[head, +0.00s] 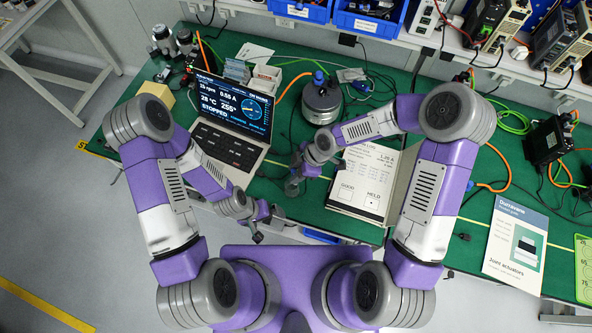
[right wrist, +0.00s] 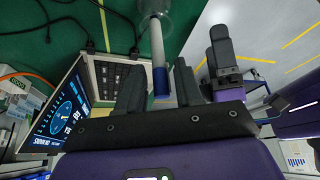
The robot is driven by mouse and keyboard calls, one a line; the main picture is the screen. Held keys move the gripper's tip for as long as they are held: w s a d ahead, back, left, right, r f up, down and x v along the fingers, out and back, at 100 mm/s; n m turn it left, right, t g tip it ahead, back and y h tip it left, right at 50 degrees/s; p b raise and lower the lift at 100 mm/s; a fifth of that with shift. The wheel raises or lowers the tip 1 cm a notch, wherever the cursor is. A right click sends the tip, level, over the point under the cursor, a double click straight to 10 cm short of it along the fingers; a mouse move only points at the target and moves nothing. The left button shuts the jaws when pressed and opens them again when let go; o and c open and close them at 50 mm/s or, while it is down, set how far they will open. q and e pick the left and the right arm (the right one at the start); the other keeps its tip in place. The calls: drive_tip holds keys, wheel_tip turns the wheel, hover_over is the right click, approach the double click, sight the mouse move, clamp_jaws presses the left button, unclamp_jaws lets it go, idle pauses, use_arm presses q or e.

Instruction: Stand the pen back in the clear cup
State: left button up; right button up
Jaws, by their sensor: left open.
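The pen (right wrist: 158,55), pale with a blue end, shows in the right wrist view. Its far end is in or at the mouth of the clear cup (right wrist: 156,9), which is cut off by the top edge. The pen's blue end lies between the two fingers of my right gripper (right wrist: 160,68), with a narrow gap on each side. In the head view my right gripper (head: 296,178) is over the mat right of the laptop, and the pen and cup are hard to make out there. My left gripper (head: 267,222) is open and empty near the table's front edge.
A laptop (head: 245,160) stands open left of my right gripper. A grey round device (head: 321,100) with a blue top stands behind. Cables run across the green mat.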

drive_tip(key=shift+o, duration=0.5)
drive_tip(key=shift+r+p, duration=0.55)
drive_tip(key=shift+r, duration=0.05)
drive_tip(key=p+v, duration=0.2)
drive_tip(key=v, duration=1)
drive_tip(key=s+d+f+m, duration=0.1)
drive_tip(key=s+f+m, duration=0.3)
drive_tip(key=f+m, duration=0.2)
drive_tip(key=s+d+f+m, duration=0.1)
drive_tip(key=s+f+m, duration=0.2)
drive_tip(key=f+m, duration=0.3)
drive_tip(key=s+d+f+m+h, duration=0.1)
drive_tip(key=s+d+f+m, duration=0.1)
drive_tip(key=s+f+m, duration=0.2)
drive_tip(key=shift+s+f+m+t, duration=0.2)
drive_tip(key=shift+f+m, duration=0.55)
drive_tip(key=shift+m, duration=0.55)
drive_tip(key=shift+s+f+m+t, duration=0.1)
drive_tip(key=shift+f+m+t, duration=0.1)
drive_tip(key=shift+f+m, duration=0.85)
drive_tip(key=shift+s+d+r+m, duration=0.15)
drive_tip(key=shift+d+m, duration=0.15)
drive_tip(key=shift+m, duration=0.25)
